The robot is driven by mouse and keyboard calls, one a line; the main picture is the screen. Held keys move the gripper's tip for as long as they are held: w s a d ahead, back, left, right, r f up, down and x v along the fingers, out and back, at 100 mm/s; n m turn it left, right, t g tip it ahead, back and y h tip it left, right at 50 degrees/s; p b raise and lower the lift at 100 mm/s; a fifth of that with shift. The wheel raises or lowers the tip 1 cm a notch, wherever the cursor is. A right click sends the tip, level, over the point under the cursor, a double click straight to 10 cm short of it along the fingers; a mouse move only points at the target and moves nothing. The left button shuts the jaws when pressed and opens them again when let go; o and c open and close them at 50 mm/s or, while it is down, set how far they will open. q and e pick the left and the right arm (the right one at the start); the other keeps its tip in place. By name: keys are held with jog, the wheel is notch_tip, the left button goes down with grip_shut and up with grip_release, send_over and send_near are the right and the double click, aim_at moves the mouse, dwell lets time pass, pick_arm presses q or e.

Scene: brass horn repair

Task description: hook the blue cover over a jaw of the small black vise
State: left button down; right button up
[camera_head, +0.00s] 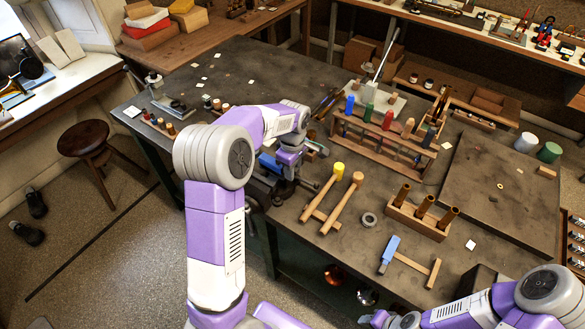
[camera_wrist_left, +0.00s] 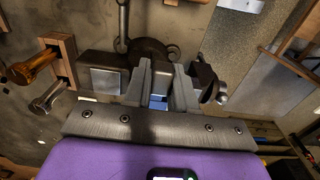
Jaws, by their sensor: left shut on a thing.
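My left gripper (camera_head: 288,172) is at the front edge of the bench, over the small black vise (camera_head: 264,187), which my arm partly hides. In the left wrist view its two grey fingers (camera_wrist_left: 162,88) are shut on the blue cover (camera_wrist_left: 158,98), of which only a small blue piece shows between them. The vise (camera_wrist_left: 150,48) lies just beyond the fingertips, with dark parts on both sides. I cannot tell whether the cover touches a jaw. My right gripper (camera_head: 388,319) is at the bottom edge of the head view, partly cut off, its opening unclear.
Two mallets (camera_head: 341,203) and a metal ring (camera_head: 370,219) lie right of the vise. A stool (camera_head: 83,139) is on the floor at left.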

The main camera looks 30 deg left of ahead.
pick_arm(q)
notch_tip(320, 180, down, 2)
jog(key=shift+f+b, duration=0.1)
jog(key=shift+b, duration=0.5)
dwell(1.2)
jog(key=c, duration=0.8)
grip_release()
jog(key=shift+c, duration=0.2)
notch_tip(320, 180, up, 8)
jog(key=shift+f+p, duration=0.2)
jog(key=shift+p, duration=0.3)
